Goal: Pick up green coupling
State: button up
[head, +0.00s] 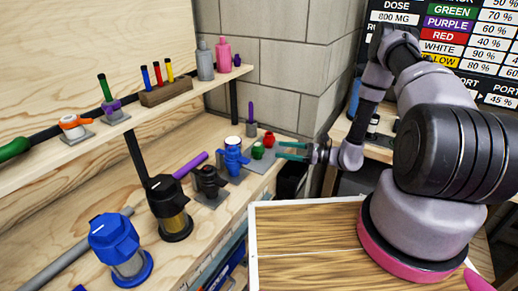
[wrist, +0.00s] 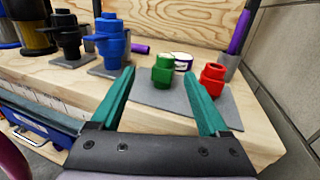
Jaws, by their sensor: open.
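The green coupling (wrist: 162,71) stands upright on a grey plate (wrist: 180,97) on the wooden bench. In the wrist view it shows between my two fingers, further off than the fingertips. My gripper (wrist: 165,85) is open and empty, with teal fingers spread wide. In the head view the green coupling (head: 257,151) is just left of my gripper (head: 278,151), which comes in from the right at about the bench edge. I cannot tell the exact gap between fingertips and coupling.
A red coupling (wrist: 212,79) stands right of the green one, close to my right finger. A white-topped purple part (wrist: 183,62) is behind. A blue valve (wrist: 110,42) and black valve (wrist: 68,38) stand to the left. A grey wall (wrist: 285,80) bounds the right side.

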aim_at(258, 144)
jog(key=shift+m+t, duration=0.3)
jog(key=x, duration=0.2)
jog(key=f+x, duration=0.1)
jog(key=x, duration=0.1)
jog(key=shift+w+a, duration=0.25)
jog(key=shift+a, duration=0.1)
jog(key=shift+w+x, duration=0.15)
jog(key=shift+x, duration=1.35)
jog(key=shift+w+x, duration=0.15)
jog(key=shift+x, duration=1.3)
jog(key=shift+d+r, duration=0.1)
grip_shut()
